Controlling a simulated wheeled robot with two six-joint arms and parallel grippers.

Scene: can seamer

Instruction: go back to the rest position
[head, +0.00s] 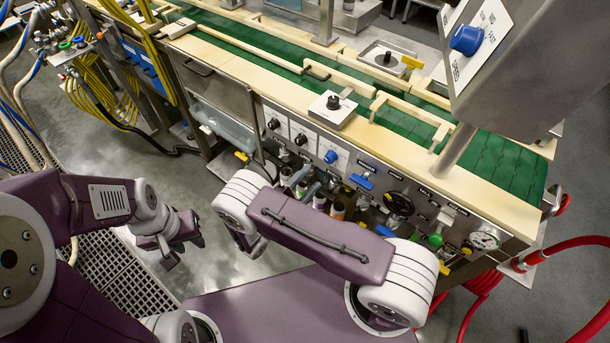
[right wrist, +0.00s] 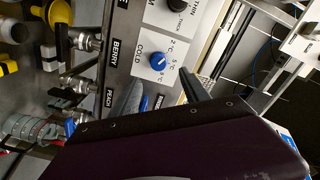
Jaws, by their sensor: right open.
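My left gripper (head: 183,243) hangs over the grey floor at the left in the head view, apart from the machine. It holds nothing that I can see, and its finger gap is unclear. My right arm is folded in front of the machine's control panel (head: 311,143), and its forearm and gripper are mostly hidden there. In the right wrist view, my purple right gripper housing fills the bottom, with a dark finger (right wrist: 194,88) beyond it. The right gripper is open, with nothing seen held. The panel's blue COLD dial (right wrist: 158,62) is close ahead of it.
A green conveyor (head: 490,165) with cream rails runs along the machine top. A grey box with a blue speed knob (head: 467,40) overhangs at upper right. Valves, a black handwheel (head: 399,204) and a gauge (head: 484,240) stick out. Red hoses (head: 570,243) lie right.

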